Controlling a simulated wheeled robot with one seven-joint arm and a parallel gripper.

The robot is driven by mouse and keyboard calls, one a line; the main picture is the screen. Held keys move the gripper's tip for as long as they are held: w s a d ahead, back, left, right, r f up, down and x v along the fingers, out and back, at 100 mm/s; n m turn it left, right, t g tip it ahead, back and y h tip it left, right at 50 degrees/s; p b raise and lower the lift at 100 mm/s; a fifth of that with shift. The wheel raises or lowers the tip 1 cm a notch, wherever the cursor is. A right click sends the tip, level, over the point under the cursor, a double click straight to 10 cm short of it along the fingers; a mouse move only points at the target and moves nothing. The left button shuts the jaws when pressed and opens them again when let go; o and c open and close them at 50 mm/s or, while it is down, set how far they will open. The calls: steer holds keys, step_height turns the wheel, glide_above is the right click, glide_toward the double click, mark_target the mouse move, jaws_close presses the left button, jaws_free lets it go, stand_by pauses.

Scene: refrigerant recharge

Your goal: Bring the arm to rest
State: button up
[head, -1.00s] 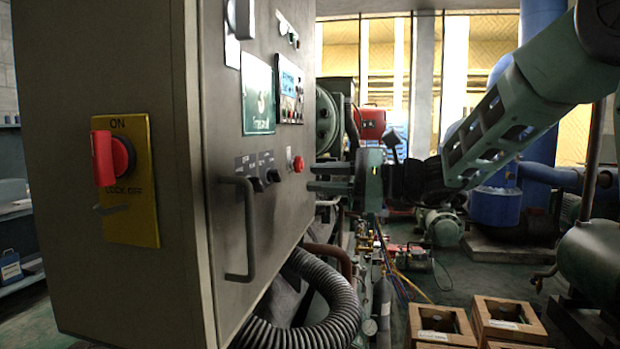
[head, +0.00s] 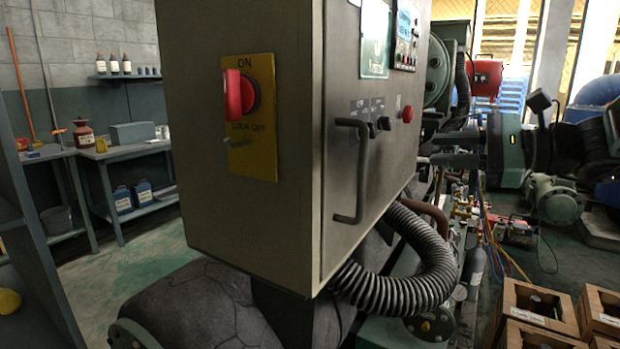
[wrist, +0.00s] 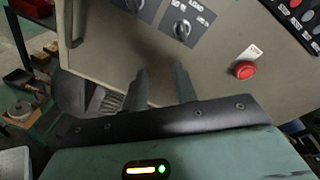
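My gripper (head: 440,149) shows in the head view just right of the grey control cabinet (head: 240,190), its fingers pointing left. In the wrist view my gripper (wrist: 160,82) has two dark fingers standing apart with nothing between them, in front of the cabinet face. I cannot tell how far the fingertips are from the cabinet. Most of my arm is outside the head view.
The cabinet carries a red rotary switch (head: 240,94) on a yellow plate, a handle (head: 351,172) and a red button (head: 407,114). A corrugated hose (head: 412,285) hangs below. Wooden crates (head: 540,310) stand at lower right. Floor (head: 140,265) is open at left.

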steer(key=s+a+f+n+g+h, duration=0.25)
steer(key=s+f+g, duration=0.2)
steer(key=f, duration=0.45)
steer(key=s+d+f+n+g+h, duration=0.1)
steer(key=s+d+f+n+h, duration=0.3)
steer(key=s+f+n+h, duration=0.25)
steer(key=s+d+f+n+g+h, duration=0.1)
steer(key=s+d+f+n+h, duration=0.3)
steer(key=f+n, duration=0.45)
steer(key=s+a+r+n+g+p, duration=0.1)
steer(key=s+a+r+n+p, duration=0.1)
steer(key=s+a, duration=0.4)
steer(key=s+a+r+n+g+p, duration=0.1)
steer(key=s+a+r+n+p, duration=0.2)
steer(key=a, duration=0.9)
step_height(320, 180, up, 2)
steer(key=s+n, duration=0.1)
steer(key=s, duration=0.2)
steer(key=shift+a+r+n+g, duration=0.15)
steer(key=shift+a+n+g, duration=0.1)
steer(key=shift+n+g, duration=0.1)
steer(key=shift+w, duration=0.1)
